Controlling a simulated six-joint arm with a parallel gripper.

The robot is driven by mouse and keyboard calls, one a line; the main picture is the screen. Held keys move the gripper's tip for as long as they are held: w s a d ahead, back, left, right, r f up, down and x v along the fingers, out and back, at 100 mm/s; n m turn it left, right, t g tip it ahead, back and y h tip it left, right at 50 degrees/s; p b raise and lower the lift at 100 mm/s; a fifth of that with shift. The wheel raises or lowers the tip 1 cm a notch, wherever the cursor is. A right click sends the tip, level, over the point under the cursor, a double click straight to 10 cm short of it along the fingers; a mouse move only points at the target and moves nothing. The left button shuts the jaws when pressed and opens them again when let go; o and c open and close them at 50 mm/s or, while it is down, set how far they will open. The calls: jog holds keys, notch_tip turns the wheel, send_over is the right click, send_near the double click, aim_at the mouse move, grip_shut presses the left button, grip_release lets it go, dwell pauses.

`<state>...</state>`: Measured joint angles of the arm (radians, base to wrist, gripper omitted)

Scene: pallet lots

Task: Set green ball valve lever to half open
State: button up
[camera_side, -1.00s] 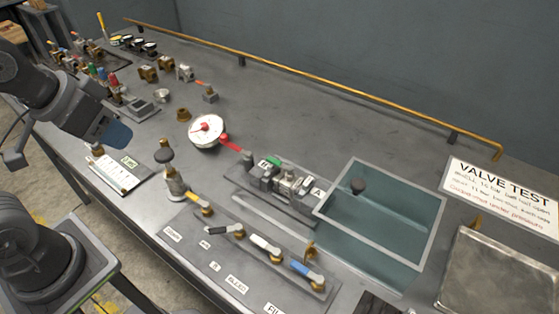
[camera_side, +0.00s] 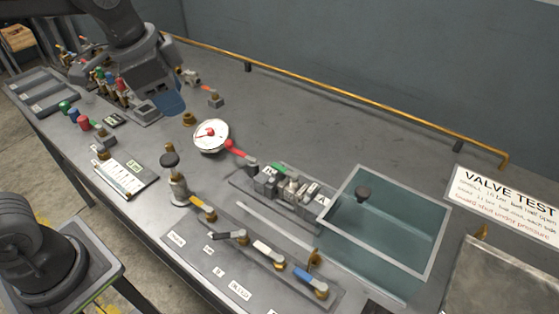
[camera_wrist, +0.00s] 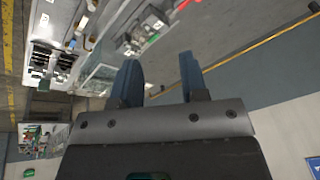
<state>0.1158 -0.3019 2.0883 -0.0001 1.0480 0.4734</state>
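A small green part (camera_side: 271,168) shows on the clamp fixture (camera_side: 290,187) in the middle of the bench in the side view. I cannot tell for sure whether it is the ball valve's lever or what angle it has. A red lever (camera_side: 236,148) sticks out at the fixture's left end, beside the round white gauge (camera_side: 211,135). My gripper (camera_side: 172,102) is at the back left, above the bench and well away from the fixture. In the wrist view, its two blue fingers (camera_wrist: 161,78) are apart with nothing between them.
A water tank (camera_side: 385,225) stands right of the fixture. Yellow, black, white and blue levers (camera_side: 268,252) line the front panel. A yellow pipe (camera_side: 340,95) runs along the back. The bench behind the fixture is clear.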

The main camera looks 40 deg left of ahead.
jog(key=w+d+f+m+g, duration=0.2)
jog(key=w+d+m, duration=0.35)
jog(key=w, duration=0.35)
jog(key=m+g, duration=0.2)
jog(key=m, duration=0.4)
send_near(279, 167)
notch_tip(279, 167, down, 8)
jog(key=shift+s+d+f, duration=0.1)
jog(key=shift+s+f, duration=0.05)
jog(key=shift+f, duration=0.05)
grip_shut()
